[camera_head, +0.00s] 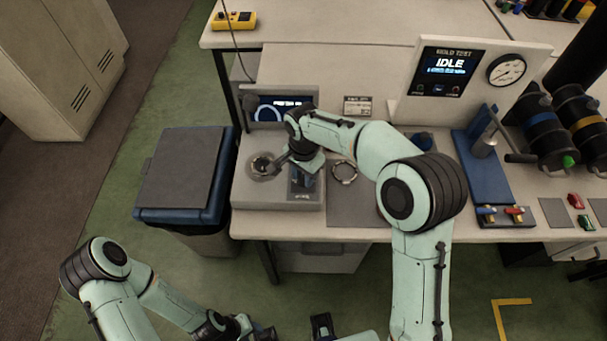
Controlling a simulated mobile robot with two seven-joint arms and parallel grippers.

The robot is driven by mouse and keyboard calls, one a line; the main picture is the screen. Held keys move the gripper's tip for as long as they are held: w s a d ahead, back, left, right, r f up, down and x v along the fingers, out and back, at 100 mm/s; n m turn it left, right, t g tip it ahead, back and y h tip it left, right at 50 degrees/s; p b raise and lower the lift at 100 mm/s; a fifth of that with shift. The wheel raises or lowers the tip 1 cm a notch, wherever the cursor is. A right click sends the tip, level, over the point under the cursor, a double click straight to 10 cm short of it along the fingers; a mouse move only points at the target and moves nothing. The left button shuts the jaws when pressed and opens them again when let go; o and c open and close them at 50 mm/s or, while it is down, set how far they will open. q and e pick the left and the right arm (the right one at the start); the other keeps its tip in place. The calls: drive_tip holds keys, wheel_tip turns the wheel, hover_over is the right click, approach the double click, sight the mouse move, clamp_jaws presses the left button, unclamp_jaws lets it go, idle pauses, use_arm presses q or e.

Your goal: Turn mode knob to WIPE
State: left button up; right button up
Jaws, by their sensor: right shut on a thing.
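My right gripper (302,177) reaches down from its wrist onto a small dark panel (301,195) on the right part of a grey bench unit (277,198). It is shut on what appears to be the mode knob, which the fingers and wrist hide. The knob's pointer and the panel lettering are too small or covered to read. A lit screen (268,111) with a blue ring stands at the back of the unit, partly behind my arm. My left gripper (262,332) is low at the bottom edge, away from the bench, and its jaws do not show clearly.
A round metal well (262,166) sits left of the panel. A metal ring (344,172) lies to the right. A blue-rimmed bin (185,178) stands left of the bench.

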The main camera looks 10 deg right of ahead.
sight(303, 178)
drive_tip(key=shift+m, duration=1.6)
drive_tip(key=o, duration=1.1)
drive_tip(key=shift+c, duration=0.2)
use_arm(q)
drive_tip(key=shift+w+r+p, duration=0.3)
drive_tip(key=shift+r+p, duration=0.15)
drive_tip(key=shift+r, duration=0.05)
drive_tip(key=shift+w+r+p, duration=0.25)
drive_tip(key=shift+r+p, duration=0.15)
drive_tip(key=shift+r, duration=0.1)
use_arm(e)
wheel_tip(303, 178, up, 14)
drive_tip(key=shift+f, duration=0.25)
drive_tip(key=shift+f, duration=0.1)
